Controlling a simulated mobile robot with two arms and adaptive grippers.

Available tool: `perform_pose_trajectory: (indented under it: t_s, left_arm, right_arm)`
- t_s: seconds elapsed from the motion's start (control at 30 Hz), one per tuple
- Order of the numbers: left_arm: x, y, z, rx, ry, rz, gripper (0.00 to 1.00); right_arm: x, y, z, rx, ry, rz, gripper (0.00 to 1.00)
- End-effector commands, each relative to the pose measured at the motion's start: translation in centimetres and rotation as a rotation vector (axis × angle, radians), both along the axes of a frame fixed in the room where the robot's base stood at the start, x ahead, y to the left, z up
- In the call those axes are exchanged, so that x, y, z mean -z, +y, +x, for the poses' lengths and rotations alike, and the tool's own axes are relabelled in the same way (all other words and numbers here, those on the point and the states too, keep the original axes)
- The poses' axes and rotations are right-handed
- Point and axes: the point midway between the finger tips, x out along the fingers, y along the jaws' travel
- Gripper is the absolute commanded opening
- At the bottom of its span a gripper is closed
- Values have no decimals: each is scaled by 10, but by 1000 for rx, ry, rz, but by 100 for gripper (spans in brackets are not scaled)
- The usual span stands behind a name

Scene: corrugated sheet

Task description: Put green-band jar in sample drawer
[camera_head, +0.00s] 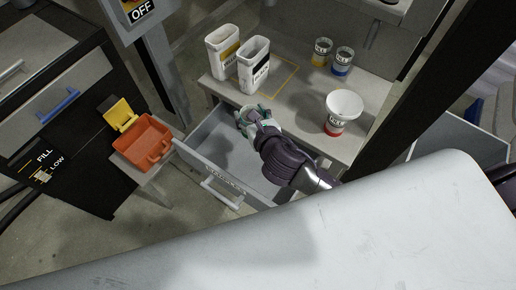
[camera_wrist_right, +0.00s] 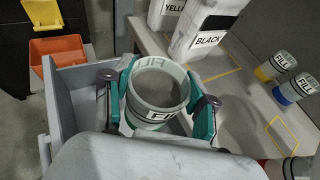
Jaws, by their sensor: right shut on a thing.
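My right gripper (camera_head: 254,122) is shut on a clear jar with a "FILL" label, held upright over the open grey sample drawer (camera_head: 203,166). In the right wrist view the jar (camera_wrist_right: 157,112) sits between the teal fingers of the gripper (camera_wrist_right: 158,92). The drawer wall (camera_wrist_right: 72,105) shows to the left of the jar in that view. I cannot tell whether the jar touches the drawer floor. My left gripper is not in view.
On the bench stand yellow-band (camera_head: 320,53), blue-band (camera_head: 342,63) and red-band (camera_head: 334,126) jars; a white cup (camera_head: 345,102) tops the red one. Two white containers (camera_head: 223,50) (camera_head: 254,65) stand behind the drawer. An orange bin (camera_head: 146,142) is left of it.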

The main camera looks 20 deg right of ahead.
Motion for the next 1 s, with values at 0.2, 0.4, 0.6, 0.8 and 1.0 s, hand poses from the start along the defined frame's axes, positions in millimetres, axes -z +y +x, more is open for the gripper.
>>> perform_pose_trajectory:
  t_s: [0.2, 0.4, 0.6, 0.8, 1.0]
  left_arm:
    - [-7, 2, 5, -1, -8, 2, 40]
    - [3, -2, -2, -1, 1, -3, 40]
    - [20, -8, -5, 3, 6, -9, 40]
    - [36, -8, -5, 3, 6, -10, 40]
    - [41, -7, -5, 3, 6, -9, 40]
  right_arm:
    - [27, -11, 4, -63, -2, -1, 18]
    - [63, -11, 4, -69, 1, 3, 18]
    - [112, -11, 4, -67, 0, 3, 18]
    - [152, -11, 4, -67, -2, 3, 18]
    - [166, -11, 4, -68, -3, 1, 18]
